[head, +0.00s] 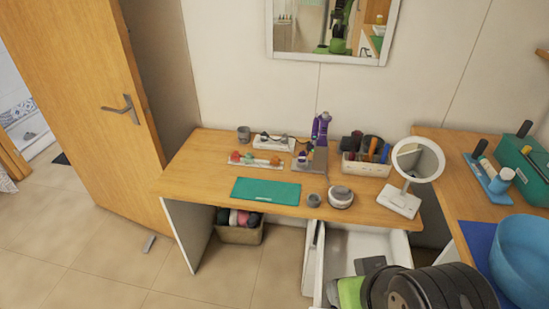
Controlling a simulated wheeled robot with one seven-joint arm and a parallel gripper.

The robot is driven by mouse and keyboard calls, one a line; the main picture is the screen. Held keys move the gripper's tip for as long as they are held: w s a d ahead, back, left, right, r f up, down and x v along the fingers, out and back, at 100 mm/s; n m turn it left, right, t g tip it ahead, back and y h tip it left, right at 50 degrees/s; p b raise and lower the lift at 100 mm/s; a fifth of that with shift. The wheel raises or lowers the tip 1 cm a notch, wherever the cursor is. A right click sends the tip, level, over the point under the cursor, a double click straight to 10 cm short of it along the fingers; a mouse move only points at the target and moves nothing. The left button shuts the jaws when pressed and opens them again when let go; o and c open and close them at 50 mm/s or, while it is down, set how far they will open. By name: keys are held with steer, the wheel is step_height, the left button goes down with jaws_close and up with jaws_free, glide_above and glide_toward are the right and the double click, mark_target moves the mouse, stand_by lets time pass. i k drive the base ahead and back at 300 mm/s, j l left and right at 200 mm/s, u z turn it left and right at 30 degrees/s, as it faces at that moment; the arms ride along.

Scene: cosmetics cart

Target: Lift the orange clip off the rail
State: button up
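A pale low rail (254,165) lies on the wooden desk, left of the middle. Several small coloured pieces sit along it, reddish and greenish ones at its left end. A small orange-red piece (275,161) at its right end looks like the orange clip, but it is too small to be sure of its shape or how it sits on the rail. Green and black parts of my arm show at the bottom right, over the open drawer and well away from the rail. My gripper's fingers cannot be made out.
A teal mat (266,191) lies in front of the rail, and a white device (274,142) behind it. A purple stand (320,130), filled caddy (367,168) and round mirror (418,160) stand to the right. An open white drawer (345,243) juts out below.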

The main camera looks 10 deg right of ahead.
mark_target(276, 160)
steer(key=i+j, duration=0.1)
steer(key=j, duration=0.4)
steer(key=i+j, duration=0.75)
steer(key=j, duration=0.25)
steer(key=i+l, duration=0.1)
steer(key=i, duration=0.95)
